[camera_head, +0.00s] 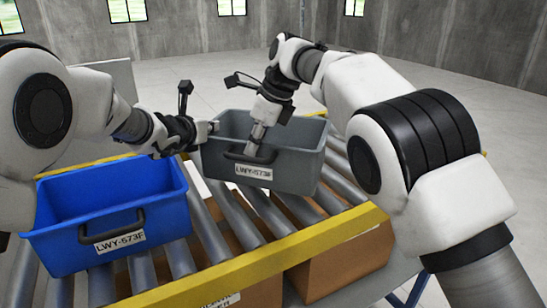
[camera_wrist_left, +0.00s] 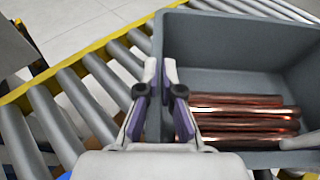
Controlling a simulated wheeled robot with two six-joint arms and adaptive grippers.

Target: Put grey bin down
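The grey bin (camera_head: 309,171) is upright at the far part of the roller conveyor, its labelled front facing me. I cannot tell whether its base touches the rollers. In the left wrist view the bin (camera_wrist_left: 240,60) holds several copper tubes (camera_wrist_left: 240,118). My left gripper (camera_head: 211,128) is at the bin's left wall. In the left wrist view its fingers (camera_wrist_left: 161,72) sit on either side of that wall, closed against it. My right gripper (camera_head: 255,143) points down at the front rim near the handle. Its fingertips are too small and partly hidden to tell their opening.
A blue bin (camera_head: 60,243) labelled LWY-573F stands at the left of the conveyor. A yellow rail (camera_head: 290,247) runs along the near edge. Cardboard boxes (camera_head: 343,262) are below the rollers. Bare rollers (camera_head: 213,238) lie between the bins.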

